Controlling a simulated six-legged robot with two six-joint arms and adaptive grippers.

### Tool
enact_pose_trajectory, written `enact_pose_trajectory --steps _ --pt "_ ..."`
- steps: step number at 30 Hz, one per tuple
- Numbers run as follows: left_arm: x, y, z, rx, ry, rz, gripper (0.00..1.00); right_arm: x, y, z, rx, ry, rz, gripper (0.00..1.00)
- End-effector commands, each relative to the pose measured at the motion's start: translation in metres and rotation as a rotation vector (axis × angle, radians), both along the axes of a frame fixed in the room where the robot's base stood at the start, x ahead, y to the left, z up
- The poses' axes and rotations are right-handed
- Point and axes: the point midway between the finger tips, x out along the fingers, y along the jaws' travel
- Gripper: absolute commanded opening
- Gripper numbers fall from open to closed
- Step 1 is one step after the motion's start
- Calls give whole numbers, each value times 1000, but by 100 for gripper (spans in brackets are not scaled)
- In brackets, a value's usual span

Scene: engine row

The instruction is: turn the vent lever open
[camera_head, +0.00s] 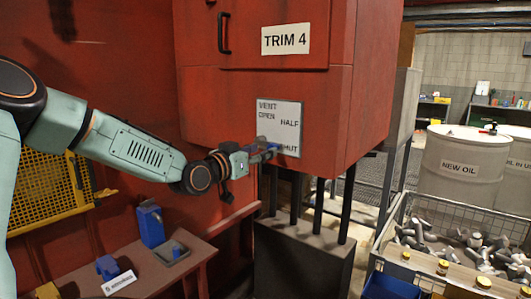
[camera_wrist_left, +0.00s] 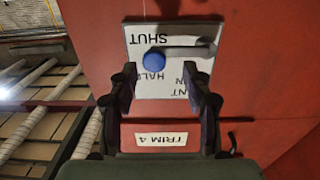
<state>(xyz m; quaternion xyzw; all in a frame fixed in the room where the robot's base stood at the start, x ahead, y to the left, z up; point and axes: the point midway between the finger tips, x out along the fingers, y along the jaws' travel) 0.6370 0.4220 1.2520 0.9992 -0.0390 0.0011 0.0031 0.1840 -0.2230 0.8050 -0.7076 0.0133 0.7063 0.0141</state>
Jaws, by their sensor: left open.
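The vent plate (camera_head: 288,110) is a pale panel marked VENT, OPEN, HALF and SHUT on the red machine. In the left wrist view the plate (camera_wrist_left: 168,88) appears upside down. The vent lever (camera_wrist_left: 190,52) is a grey bar with a blue knob (camera_wrist_left: 154,62); the knob lies between the words SHUT and HALF. My left gripper (camera_head: 268,152) is in front of the plate's lower part, near SHUT, and partly hides the lever in the head view. In the left wrist view its two dark fingers (camera_wrist_left: 162,78) are apart and empty, with the knob between or just beyond their tips. My right gripper is out of view.
A TRIM 4 sign (camera_head: 286,39) and a handle (camera_head: 223,33) are above. A bench (camera_head: 190,262) with blue parts stands lower left, beside a yellow mesh guard (camera_head: 42,190). A NEW OIL drum (camera_head: 460,178) and a wire bin (camera_head: 435,218) of metal parts stand right.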

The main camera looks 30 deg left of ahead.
Motion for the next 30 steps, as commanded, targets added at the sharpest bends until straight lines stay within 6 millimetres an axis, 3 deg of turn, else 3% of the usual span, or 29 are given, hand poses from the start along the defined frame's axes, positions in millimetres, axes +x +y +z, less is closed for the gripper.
enact_pose_trajectory --steps 9,20,30 --pt "24 -2 0 3 2 0 49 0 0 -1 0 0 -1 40" --pt "27 -2 0 0 0 0 49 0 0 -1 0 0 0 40" --pt "27 -3 0 1 0 -1 21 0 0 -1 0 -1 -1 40"
